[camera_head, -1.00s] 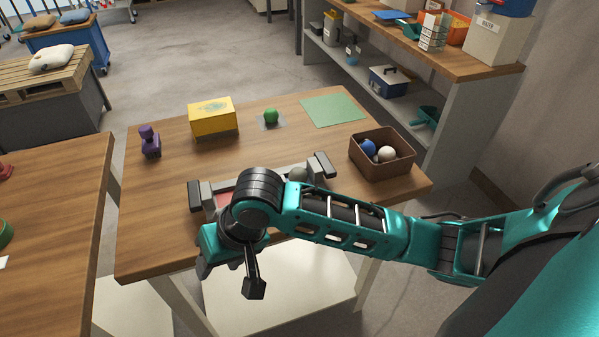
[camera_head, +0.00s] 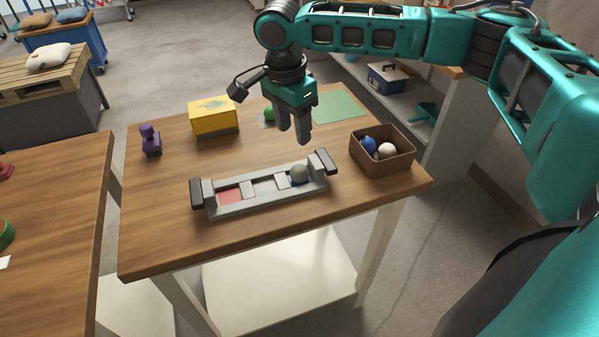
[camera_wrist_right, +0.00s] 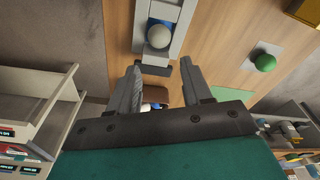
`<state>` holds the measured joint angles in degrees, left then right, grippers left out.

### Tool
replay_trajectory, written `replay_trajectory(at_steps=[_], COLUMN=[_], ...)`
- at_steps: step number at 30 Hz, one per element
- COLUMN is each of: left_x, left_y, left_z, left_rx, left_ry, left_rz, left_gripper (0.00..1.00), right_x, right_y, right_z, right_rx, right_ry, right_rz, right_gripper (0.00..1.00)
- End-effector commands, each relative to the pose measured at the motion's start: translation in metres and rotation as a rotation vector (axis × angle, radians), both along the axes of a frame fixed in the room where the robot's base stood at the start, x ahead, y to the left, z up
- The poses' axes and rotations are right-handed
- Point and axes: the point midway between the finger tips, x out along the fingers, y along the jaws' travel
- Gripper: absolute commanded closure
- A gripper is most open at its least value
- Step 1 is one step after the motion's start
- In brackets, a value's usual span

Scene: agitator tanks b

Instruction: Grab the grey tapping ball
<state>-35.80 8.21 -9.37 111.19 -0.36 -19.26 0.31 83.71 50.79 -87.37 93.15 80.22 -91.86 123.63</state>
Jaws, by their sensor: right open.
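The grey tapping ball (camera_head: 299,174) sits in the right end of a grey tray (camera_head: 262,207) with black end handles, on the wooden table. In the right wrist view the grey ball (camera_wrist_right: 159,36) rests in the tray's end (camera_wrist_right: 179,42), ahead of the fingers. My right gripper (camera_head: 292,138) is open and empty, pointing down above the table, behind and above the ball, apart from it. Its two fingers show spread in the right wrist view (camera_wrist_right: 160,80). My left gripper is not in view.
A brown box (camera_head: 382,165) with a blue and a white ball stands right of the tray. A green ball (camera_head: 269,115), yellow box (camera_head: 214,119), green mat (camera_head: 338,107) and purple object (camera_head: 150,141) stand farther back. The front of the table is clear.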

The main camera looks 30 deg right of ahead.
Motion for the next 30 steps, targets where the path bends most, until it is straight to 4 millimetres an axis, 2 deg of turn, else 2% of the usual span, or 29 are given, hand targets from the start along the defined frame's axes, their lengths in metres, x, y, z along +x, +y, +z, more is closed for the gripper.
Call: replay_trajectory(at_steps=[3, 9, 16, 24, 30], left_x=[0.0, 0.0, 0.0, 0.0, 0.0], left_y=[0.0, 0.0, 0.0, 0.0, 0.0], left_z=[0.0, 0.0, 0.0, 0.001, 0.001], left_rx=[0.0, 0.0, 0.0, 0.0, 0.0], left_ry=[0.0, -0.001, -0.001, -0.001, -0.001], left_rz=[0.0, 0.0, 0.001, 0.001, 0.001], left_gripper=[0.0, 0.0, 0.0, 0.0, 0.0], right_x=[0.0, 0.001, 0.001, 0.0, 0.001], right_y=[-0.003, -0.007, -0.008, -0.013, -0.013], right_z=[-0.024, -0.056, -0.073, -0.109, -0.116], right_rx=[-0.003, -0.001, -0.001, -0.002, 0.0], right_ry=[0.004, 0.001, -0.001, -0.001, -0.002], right_rz=[0.0, 0.002, 0.004, 0.004, 0.005], right_gripper=[0.51, 0.51, 0.51, 0.51, 0.51])
